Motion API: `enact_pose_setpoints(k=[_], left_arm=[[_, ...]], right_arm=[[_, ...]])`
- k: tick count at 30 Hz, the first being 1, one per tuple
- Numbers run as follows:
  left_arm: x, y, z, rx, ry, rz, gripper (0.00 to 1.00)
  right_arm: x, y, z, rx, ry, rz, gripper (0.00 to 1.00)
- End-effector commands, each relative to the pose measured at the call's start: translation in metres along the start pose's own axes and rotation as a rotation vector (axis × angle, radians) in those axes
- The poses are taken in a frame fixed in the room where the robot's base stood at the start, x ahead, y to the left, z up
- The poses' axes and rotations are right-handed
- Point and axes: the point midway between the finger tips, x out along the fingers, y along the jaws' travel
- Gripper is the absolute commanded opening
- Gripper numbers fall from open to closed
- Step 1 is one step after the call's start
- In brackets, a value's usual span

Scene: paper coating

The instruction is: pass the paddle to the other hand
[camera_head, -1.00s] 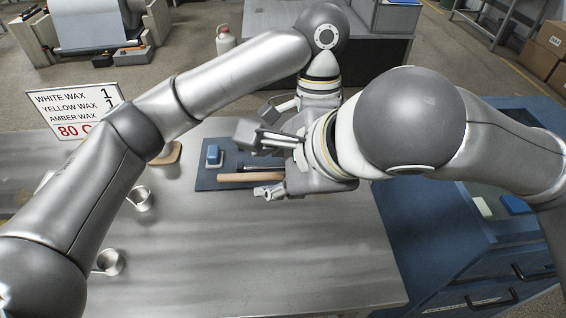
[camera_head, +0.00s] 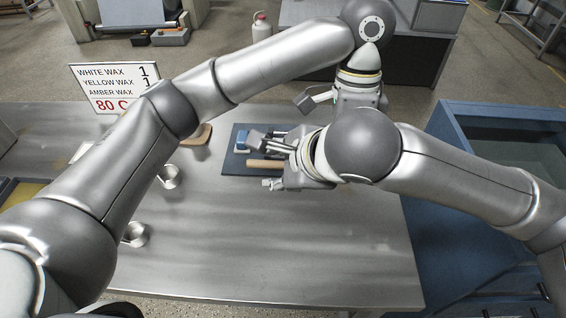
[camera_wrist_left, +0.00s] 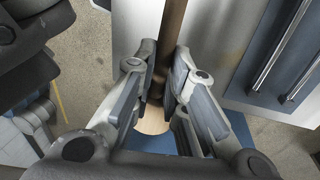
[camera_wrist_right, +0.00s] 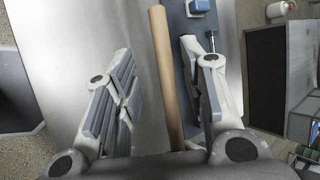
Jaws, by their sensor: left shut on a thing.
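The paddle shows as a pale wooden rod (camera_head: 264,163) above or on a dark blue mat (camera_head: 232,164); its right part is hidden behind my right gripper. My left gripper (camera_wrist_left: 157,95) is shut on a dark brown shaft (camera_wrist_left: 172,35) with a pale rounded end below the fingers, which I take to be the paddle. In the head view my left gripper (camera_head: 318,101) is partly hidden behind my right arm. My right gripper (camera_head: 263,161) is open, its fingers on either side of the rod. In the right wrist view the rod (camera_wrist_right: 163,65) runs between the spread fingers, nearer the right one.
A blue-and-white block (camera_head: 242,139) is on the mat behind the rod. Two metal cups (camera_head: 168,177) (camera_head: 134,235) and a wax sign (camera_head: 115,86) stand on the left of the metal table (camera_head: 290,240). The front of the table is clear. A blue cabinet is at right.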

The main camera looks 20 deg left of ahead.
Motion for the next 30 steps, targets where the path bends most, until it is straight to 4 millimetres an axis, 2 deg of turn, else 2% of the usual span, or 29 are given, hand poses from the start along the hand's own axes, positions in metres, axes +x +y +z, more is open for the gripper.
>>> enact_pose_setpoints(k=[1, 6, 9, 11, 12, 17, 26, 30], left_arm=[[-0.0001, 0.0000, -0.0001, 0.000, 0.000, 0.000, 0.00], [-0.0002, 0.0000, 0.0000, 0.000, 0.000, 0.000, 0.00], [-0.0003, -0.0002, 0.0001, 0.000, 0.000, -0.001, 0.00], [-0.0004, -0.0004, 0.0003, 0.000, 0.000, -0.002, 0.00], [-0.0005, -0.0006, 0.0004, 0.000, -0.001, -0.002, 0.17], [-0.0004, -0.0006, 0.0004, 0.000, 0.000, -0.002, 0.38], [-0.0005, -0.0001, 0.0000, 0.000, 0.000, -0.001, 0.39], [-0.0079, -0.0004, -0.0001, 0.000, 0.000, -0.002, 0.39]], right_arm=[[-0.0001, 0.0000, 0.0000, 0.000, 0.000, 0.000, 0.31], [-0.0002, 0.0001, -0.0001, 0.000, 0.000, 0.001, 0.09], [-0.0002, 0.0008, 0.0000, 0.000, 0.000, 0.002, 0.00], [-0.0001, 0.0011, 0.0000, 0.000, 0.000, 0.003, 0.00], [-0.0002, 0.0012, 0.0000, -0.001, 0.000, 0.003, 0.00], [-0.0003, 0.0008, 0.0000, 0.000, 0.000, 0.002, 0.00], [-0.0004, 0.0000, 0.0000, 0.000, 0.000, 0.000, 0.00], [-0.0005, -0.0002, 0.0000, 0.000, 0.000, 0.000, 0.00]])
